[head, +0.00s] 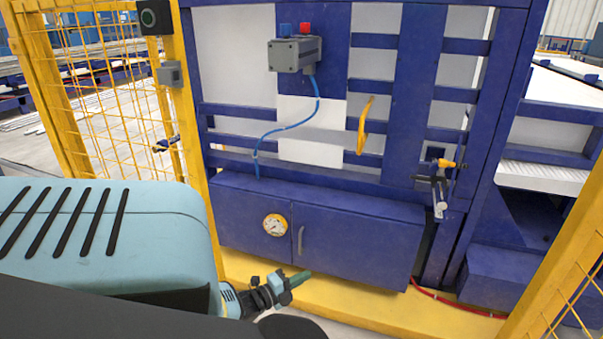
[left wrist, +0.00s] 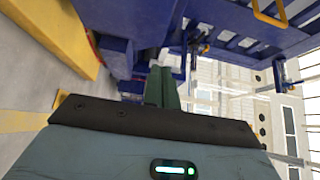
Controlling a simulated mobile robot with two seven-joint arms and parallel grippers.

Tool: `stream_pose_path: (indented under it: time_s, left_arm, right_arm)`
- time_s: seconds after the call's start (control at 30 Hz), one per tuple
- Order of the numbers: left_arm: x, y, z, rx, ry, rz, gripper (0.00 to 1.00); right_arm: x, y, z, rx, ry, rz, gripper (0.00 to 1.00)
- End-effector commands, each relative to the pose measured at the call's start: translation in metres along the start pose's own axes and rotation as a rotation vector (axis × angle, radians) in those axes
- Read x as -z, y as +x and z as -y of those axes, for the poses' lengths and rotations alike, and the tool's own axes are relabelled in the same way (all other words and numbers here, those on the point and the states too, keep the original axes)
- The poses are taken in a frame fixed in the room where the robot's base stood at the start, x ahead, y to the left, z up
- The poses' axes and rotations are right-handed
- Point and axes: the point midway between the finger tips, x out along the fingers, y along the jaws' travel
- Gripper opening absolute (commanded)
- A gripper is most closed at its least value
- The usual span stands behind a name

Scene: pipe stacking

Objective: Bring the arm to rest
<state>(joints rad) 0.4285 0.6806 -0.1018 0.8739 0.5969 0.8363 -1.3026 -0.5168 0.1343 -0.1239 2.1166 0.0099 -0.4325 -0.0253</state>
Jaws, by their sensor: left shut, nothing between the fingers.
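My left gripper (head: 302,277) shows low in the head view, in front of the lower blue cabinet and above the yellow base. Its green fingers are together and hold nothing. The fingers also show, shut, in the left wrist view (left wrist: 162,88), beyond the dark edge of the wrist housing. Part of my left arm is hidden behind my light-blue body part at the lower left of the head view. My right gripper is not in view.
A blue cabinet (head: 361,239) with a round gauge (head: 275,225) and a handle stands ahead. A grey box with buttons (head: 294,54) and a yellow handle (head: 363,126) are above it. Yellow mesh fencing (head: 95,100) stands on the left. A red hose (head: 460,305) lies at the lower right.

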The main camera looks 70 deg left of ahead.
Motion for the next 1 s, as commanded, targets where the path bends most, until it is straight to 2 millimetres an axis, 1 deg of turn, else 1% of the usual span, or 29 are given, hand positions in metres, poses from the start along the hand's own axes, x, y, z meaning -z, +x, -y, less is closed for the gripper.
stream_pose_path:
  time_s: [0.17, 0.47, 0.57, 0.67, 0.77, 0.8, 0.87, 0.9, 0.97, 1.0]
  left_arm:
    - [0.000, 0.000, 0.000, 0.000, 0.000, 0.002, 0.00]
    - [0.000, 0.000, 0.000, 0.000, 0.000, 0.002, 0.00]
    - [0.011, -0.007, -0.011, -0.034, -0.036, -0.012, 0.00]
    - [0.040, -0.027, -0.034, -0.115, -0.124, -0.044, 0.00]
    - [0.082, -0.059, -0.064, -0.240, -0.258, -0.078, 0.00]
    - [0.101, -0.074, -0.075, -0.294, -0.316, -0.089, 0.00]
    - [0.128, -0.099, -0.089, -0.378, -0.402, -0.097, 0.00]
    - [0.146, -0.117, -0.097, -0.435, -0.458, -0.098, 0.00]
    - [0.173, -0.144, -0.106, -0.518, -0.542, -0.094, 0.00]
    - [0.190, -0.163, -0.111, -0.575, -0.598, -0.085, 0.00]
  right_arm:
    - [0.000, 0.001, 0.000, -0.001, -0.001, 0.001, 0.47]
    - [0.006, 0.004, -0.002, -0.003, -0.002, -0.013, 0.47]
    - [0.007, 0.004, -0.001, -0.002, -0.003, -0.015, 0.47]
    - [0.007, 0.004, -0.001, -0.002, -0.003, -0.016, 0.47]
    - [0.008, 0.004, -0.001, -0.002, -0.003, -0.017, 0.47]
    - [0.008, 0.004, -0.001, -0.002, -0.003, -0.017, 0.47]
    - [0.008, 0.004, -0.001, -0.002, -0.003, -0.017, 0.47]
    - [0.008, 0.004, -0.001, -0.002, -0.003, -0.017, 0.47]
    - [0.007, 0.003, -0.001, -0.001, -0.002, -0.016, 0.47]
    - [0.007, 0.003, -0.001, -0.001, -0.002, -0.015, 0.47]
